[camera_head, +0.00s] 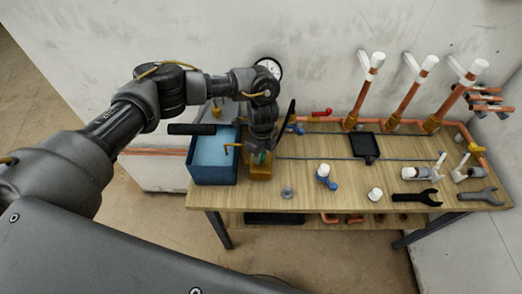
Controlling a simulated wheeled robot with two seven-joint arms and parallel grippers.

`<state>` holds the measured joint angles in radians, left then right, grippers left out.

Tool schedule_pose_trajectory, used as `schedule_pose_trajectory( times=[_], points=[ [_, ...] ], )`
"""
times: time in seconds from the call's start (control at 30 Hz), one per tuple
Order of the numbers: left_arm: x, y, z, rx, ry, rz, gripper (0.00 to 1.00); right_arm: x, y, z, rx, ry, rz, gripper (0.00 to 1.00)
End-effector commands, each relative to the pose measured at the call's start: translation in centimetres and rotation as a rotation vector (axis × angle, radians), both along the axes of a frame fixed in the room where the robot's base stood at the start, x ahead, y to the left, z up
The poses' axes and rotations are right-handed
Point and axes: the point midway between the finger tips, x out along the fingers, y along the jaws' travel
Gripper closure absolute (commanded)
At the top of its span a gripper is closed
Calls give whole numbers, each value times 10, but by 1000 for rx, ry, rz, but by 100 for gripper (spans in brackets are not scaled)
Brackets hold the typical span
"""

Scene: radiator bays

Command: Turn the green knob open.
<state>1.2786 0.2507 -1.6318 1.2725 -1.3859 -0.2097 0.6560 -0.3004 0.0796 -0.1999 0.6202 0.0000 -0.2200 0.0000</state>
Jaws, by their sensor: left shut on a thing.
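My left arm comes in from the left, and my left gripper (259,150) points down at the left end of the workbench. It is shut on the green knob (262,158), of which only a small green part shows beside the fingers. Below it is a yellow-brown block or fitting (259,173) on the bench, partly covered by the gripper. How far the knob is turned cannot be told. My right gripper is not in view.
A blue bin (211,176) stands at the bench's left end. The wooden workbench (330,196) bears a blue-and-white valve (326,176), a black tray (365,146), and wrenches (416,198). White-capped copper pipes (366,88) lean at the wall, near a red-handled valve (321,113).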

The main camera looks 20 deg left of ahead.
Motion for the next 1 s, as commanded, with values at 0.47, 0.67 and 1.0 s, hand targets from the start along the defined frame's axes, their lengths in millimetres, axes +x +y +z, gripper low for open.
schedule_pose_trajectory(
  times=[0.47, 0.67, 1.0],
  points=[
    [1, 0, 1, 1, -1, 147, 89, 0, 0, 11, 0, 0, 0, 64],
    [1, 0, 0, 0, -1, 153, 89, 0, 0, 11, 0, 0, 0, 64],
    [1, 0, 0, 0, -1, 152, 50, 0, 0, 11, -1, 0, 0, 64]
  ],
)
